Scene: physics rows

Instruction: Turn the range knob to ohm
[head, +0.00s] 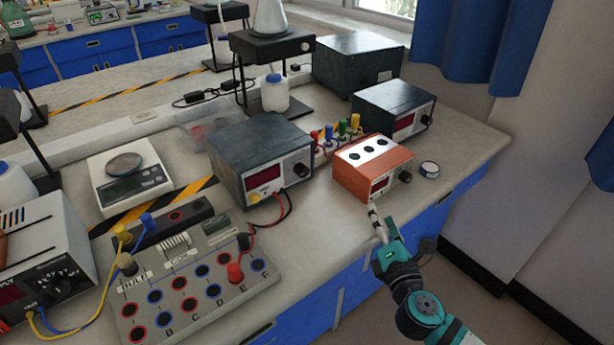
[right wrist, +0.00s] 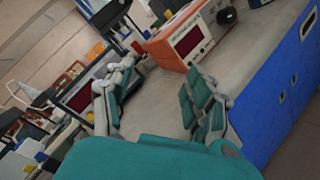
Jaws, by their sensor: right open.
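An orange meter box (head: 362,180) with a white top panel, a small red display and a black round knob (head: 405,177) on its front stands near the bench's front edge. The knob's markings are too small to read. In the right wrist view the orange box (right wrist: 172,45) is at the top, with its black knob (right wrist: 228,16) at the upper right. My right gripper (head: 374,212) is open and empty, just in front of the box and to the left of the knob, apart from it. Its spread fingers show in the wrist view (right wrist: 158,100). My left gripper is out of view.
A grey instrument (head: 240,155) with red leads stands left of the orange box, and another (head: 392,105) behind it. A terminal board (head: 190,280) lies at front left. Bare bench (head: 310,235) lies between.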

